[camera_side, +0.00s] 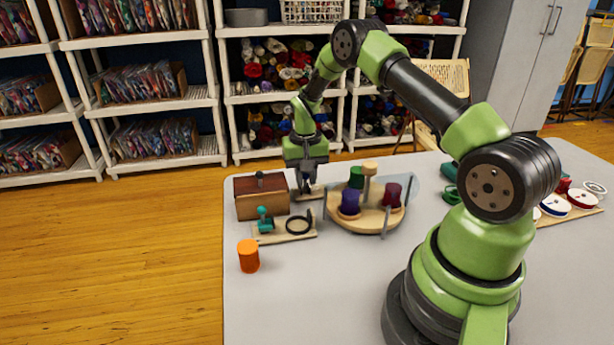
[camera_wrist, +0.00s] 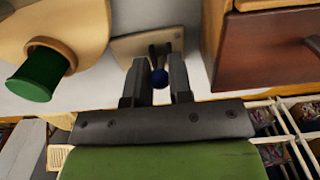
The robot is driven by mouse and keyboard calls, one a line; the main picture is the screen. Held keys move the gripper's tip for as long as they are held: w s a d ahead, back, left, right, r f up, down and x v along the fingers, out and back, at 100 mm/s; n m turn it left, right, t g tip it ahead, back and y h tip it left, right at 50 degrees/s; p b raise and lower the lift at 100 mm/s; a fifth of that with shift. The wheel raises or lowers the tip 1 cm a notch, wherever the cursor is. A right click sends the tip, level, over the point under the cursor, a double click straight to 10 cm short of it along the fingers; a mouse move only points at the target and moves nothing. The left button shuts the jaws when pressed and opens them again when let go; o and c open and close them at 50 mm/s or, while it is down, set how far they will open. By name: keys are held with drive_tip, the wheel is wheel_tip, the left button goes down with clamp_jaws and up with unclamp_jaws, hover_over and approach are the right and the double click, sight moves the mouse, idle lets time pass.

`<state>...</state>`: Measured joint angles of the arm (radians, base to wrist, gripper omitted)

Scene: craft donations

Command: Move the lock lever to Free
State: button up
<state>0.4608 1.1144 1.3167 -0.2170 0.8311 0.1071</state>
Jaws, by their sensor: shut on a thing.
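In the side view, my gripper (camera_side: 308,190) points down between the brown wooden box and the round spool stand. There it hides most of the lever. I cannot read any Free or Lock marking in either view.
The brown box (camera_side: 261,196) stands close to the left of my gripper. The spool stand (camera_side: 368,217) with clear panels is close on the right. A board (camera_side: 283,228) with a teal piece and black ring, and an orange cylinder (camera_side: 248,256), lie nearer the front.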

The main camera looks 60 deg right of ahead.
drive_tip(key=shift+w+d+r, duration=0.15)
drive_tip(key=shift+w+d, duration=0.7)
drive_tip(key=shift+d, duration=0.05)
drive_tip(key=shift+w+d, duration=0.5)
drive_tip(key=shift+w, duration=0.05)
